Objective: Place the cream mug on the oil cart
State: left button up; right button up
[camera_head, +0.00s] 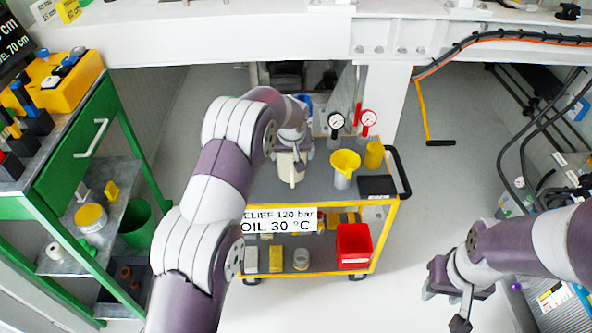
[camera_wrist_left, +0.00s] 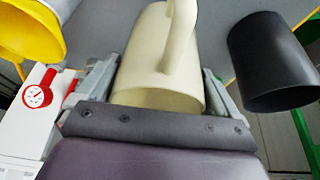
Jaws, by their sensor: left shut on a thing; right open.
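The cream mug (camera_head: 290,170) is in my left gripper (camera_head: 292,152), over the top shelf of the oil cart (camera_head: 322,187). In the left wrist view the mug (camera_wrist_left: 160,65) sits between the two fingers of the gripper (camera_wrist_left: 160,80), with its handle toward the top of the picture. I cannot tell whether the mug touches the shelf; my left arm hides part of the cart. My right gripper (camera_head: 456,297) is open and empty, right of the cart, above the floor.
On the cart's top are a yellow funnel jug (camera_head: 344,165), a yellow cup (camera_head: 374,154), and a black tray (camera_head: 377,186). A black cup (camera_wrist_left: 272,60) is right of the mug in the wrist view. A red bin (camera_head: 354,246) stands lower. A green cabinet (camera_head: 75,150) is left.

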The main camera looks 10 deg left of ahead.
pick_arm(q)
jog(key=f, duration=0.4)
jog(key=shift+s+a+b, duration=0.1)
jog(key=shift+a+b, duration=0.1)
jog(key=shift+b, duration=0.15)
jog(key=shift+f, duration=0.15)
jog(key=shift+c, duration=0.4)
jog(key=shift+f, duration=0.1)
jog(key=o, duration=0.8)
jog(key=shift+r, duration=0.3)
jog(key=v, duration=0.6)
jog(key=p+v, duration=0.1)
jog(key=v, duration=0.4)
jog(key=shift+s+r+p, duration=0.3)
jog(key=shift+s, duration=0.1)
jog(key=s+m+g, duration=0.1)
jog(key=s, duration=0.9)
jog(key=s+m+g, duration=0.1)
jog(key=s, duration=0.9)
jog(key=s+m+h, duration=0.1)
jog(key=s, duration=0.9)
jog(key=shift+a+r+g, duration=0.15)
jog(key=shift+a+g, duration=0.25)
